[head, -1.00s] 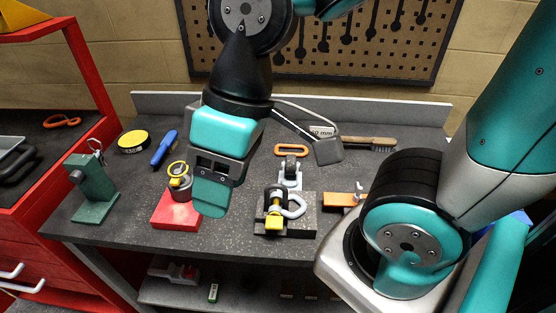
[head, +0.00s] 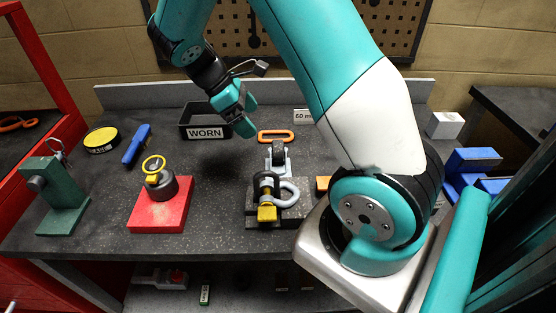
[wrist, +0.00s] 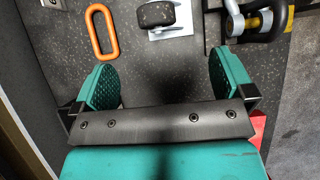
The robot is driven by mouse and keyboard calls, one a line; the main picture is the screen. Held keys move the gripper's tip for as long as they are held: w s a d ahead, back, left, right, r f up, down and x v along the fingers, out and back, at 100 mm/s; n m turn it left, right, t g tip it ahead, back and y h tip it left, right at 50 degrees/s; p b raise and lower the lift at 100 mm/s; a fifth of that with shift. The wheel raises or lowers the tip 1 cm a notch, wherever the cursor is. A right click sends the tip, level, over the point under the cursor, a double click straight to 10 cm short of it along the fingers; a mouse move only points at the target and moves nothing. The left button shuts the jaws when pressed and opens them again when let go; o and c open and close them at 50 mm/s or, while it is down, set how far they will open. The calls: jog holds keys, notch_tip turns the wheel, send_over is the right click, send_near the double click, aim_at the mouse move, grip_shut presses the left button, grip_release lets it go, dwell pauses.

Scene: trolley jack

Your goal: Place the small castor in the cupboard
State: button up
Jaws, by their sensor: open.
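The small castor (head: 278,157), a dark wheel in a light grey bracket, stands on the bench near the middle, behind a shackle on a dark block. It also shows at the top of the wrist view (wrist: 168,14), ahead of the fingers. My gripper (head: 246,116) hangs above the back of the bench, left of the castor and beside the WORN tray. In the wrist view its two teal fingers (wrist: 164,80) are wide apart with nothing between them. I cannot make out which thing is the cupboard.
An orange link (head: 276,136) lies just behind the castor. The black WORN tray (head: 188,113) is at the back left. The shackle (head: 267,190) and a red block (head: 160,212) with a ringed weight are in front. A low shelf (head: 240,296) runs under the bench.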

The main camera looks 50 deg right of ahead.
aim_at(278, 153)
jog(key=x, duration=0.8)
jog(key=shift+s+d+f+p, duration=0.1)
jog(key=shift+s+f+p, duration=0.05)
jog(key=shift+f+p, duration=0.2)
jog(key=shift+p+x, duration=0.7)
jog(key=shift+x, duration=1.9)
jog(key=shift+w+f, duration=0.1)
jog(key=shift+w, duration=0.1)
jog(key=c, duration=1.2)
